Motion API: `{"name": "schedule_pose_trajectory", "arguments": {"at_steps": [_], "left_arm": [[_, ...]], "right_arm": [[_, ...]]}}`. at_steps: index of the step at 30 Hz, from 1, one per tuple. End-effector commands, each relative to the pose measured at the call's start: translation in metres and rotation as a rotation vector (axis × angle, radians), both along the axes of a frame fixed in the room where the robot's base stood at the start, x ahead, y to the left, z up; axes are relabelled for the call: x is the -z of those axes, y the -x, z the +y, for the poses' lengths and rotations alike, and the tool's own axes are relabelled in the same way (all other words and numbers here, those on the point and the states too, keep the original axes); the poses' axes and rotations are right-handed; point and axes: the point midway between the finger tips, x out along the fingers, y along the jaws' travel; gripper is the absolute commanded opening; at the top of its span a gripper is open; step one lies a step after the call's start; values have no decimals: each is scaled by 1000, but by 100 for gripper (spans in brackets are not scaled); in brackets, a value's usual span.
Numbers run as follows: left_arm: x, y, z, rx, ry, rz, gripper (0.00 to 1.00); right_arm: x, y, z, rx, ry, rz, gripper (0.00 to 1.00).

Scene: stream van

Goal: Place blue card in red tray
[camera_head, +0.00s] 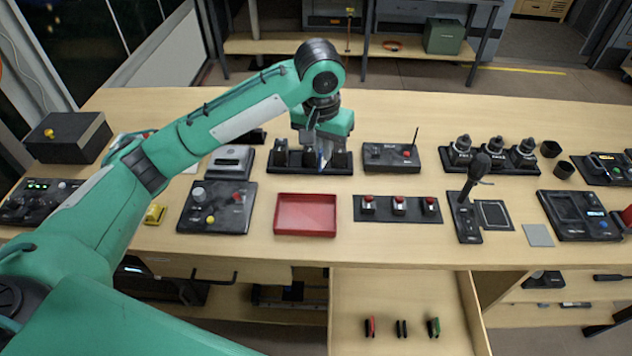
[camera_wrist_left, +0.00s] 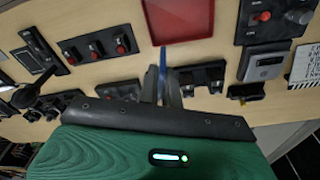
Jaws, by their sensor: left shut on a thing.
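My left gripper (camera_head: 324,160) points down over a black device behind the tray. In the left wrist view its fingers (camera_wrist_left: 166,85) are shut on a thin blue card (camera_wrist_left: 163,58), which stands out past the fingertips. The card's tip appears close to the tray's edge there, but the height between them cannot be told. My right gripper is not in view.
A black switch panel (camera_head: 398,209) lies right of the tray, and a black control box (camera_head: 216,208) lies left of it. A black device (camera_head: 283,160) sits behind the tray. An open drawer (camera_head: 400,290) below the table holds several small coloured items.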

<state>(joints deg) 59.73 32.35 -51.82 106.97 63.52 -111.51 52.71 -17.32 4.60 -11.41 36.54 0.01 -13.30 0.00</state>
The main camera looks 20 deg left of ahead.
Motion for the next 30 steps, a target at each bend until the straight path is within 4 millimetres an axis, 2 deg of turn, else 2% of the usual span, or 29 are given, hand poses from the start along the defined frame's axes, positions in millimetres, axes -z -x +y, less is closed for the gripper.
{"name": "schedule_pose_trajectory", "arguments": {"at_steps": [2,5,18,21,30], "left_arm": [[-5,0,-2,4,-1,1,0],[6,0,-2,5,-1,4,0],[117,1,-1,5,-2,4,0],[136,2,-1,5,-2,3,0],[168,2,-2,5,-1,3,0]], "right_arm": [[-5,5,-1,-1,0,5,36],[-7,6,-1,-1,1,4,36],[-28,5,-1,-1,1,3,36],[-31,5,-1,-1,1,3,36],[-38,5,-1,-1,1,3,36]]}}
